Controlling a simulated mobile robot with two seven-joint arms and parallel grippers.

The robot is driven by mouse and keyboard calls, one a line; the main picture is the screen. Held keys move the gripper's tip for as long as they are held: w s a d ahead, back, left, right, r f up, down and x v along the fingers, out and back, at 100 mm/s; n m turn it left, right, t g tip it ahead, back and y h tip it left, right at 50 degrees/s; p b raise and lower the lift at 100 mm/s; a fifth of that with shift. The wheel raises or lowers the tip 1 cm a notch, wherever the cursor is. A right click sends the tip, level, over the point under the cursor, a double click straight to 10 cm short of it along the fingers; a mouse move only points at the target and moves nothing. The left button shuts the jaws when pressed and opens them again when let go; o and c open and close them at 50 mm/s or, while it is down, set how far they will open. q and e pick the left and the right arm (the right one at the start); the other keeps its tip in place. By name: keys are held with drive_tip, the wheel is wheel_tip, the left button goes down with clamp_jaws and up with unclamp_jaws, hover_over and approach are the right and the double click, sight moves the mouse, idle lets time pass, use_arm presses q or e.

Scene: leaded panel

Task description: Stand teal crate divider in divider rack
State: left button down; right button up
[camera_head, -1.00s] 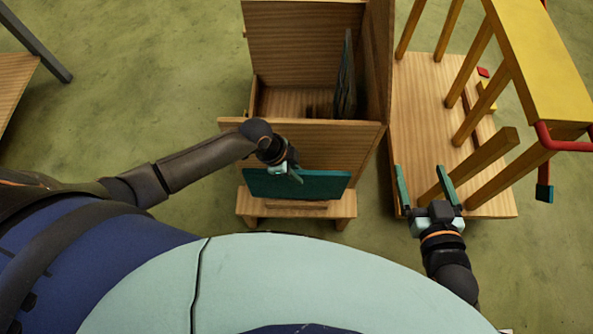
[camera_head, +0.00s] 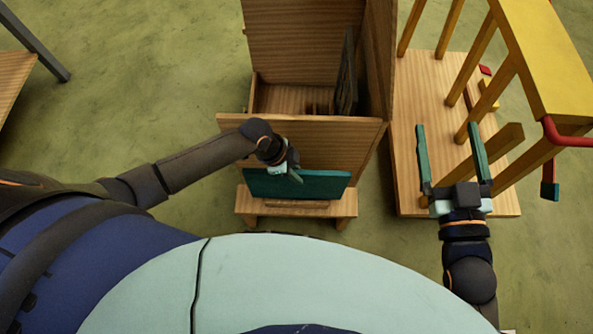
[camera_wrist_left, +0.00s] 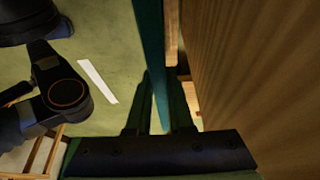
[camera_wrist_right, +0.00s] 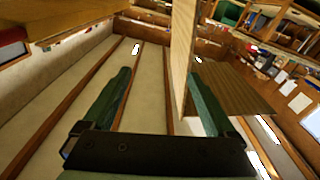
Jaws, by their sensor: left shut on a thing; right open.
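The teal crate divider (camera_head: 320,186) is a flat panel, held on edge in front of the tall wooden box. My left gripper (camera_head: 294,168) is shut on its upper edge. The panel also shows between the fingers in the left wrist view (camera_wrist_left: 150,45). Below it is a low wooden bench (camera_head: 246,206) with a strip along its top; I cannot tell whether the panel touches it. I cannot tell which wooden piece is the divider rack. My right gripper (camera_head: 447,128) is open and empty beside a slanting wooden post (camera_head: 500,145), which the right wrist view probably shows too (camera_wrist_right: 184,50).
The wooden box (camera_head: 300,60) has a dark panel (camera_head: 346,80) standing inside at its right. At right, a wooden platform (camera_head: 420,90) carries several posts, a yellow beam (camera_head: 545,65) and a red rail (camera_head: 565,140). The green floor at left is mostly clear.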

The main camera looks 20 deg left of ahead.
use_arm(q)
drive_tip(key=shift+f+b, duration=1.3)
drive_tip(key=shift+b, duration=0.05)
use_arm(e)
drive_tip(key=s+r+n+t+y, duration=0.2)
drive_tip(key=r+n+y, duration=0.1)
drive_tip(key=r, duration=0.4)
drive_tip(key=s+a+r+n+t+y, duration=0.1)
drive_tip(key=s+r+n+t+y, duration=0.1)
drive_tip(key=r, duration=0.5)
drive_tip(key=shift+s+a+r+n+y, duration=0.3)
drive_tip(key=shift+s+y, duration=0.35)
drive_tip(key=shift+y, duration=0.55)
drive_tip(key=shift+d, duration=0.1)
use_arm(q)
drive_tip(key=shift+f+b, duration=0.3)
drive_tip(key=shift+f, duration=0.15)
use_arm(e)
drive_tip(key=shift+f, duration=0.35)
use_arm(q)
drive_tip(key=c, duration=0.7)
unclamp_jaws()
use_arm(e)
drive_tip(key=shift+r, duration=0.1)
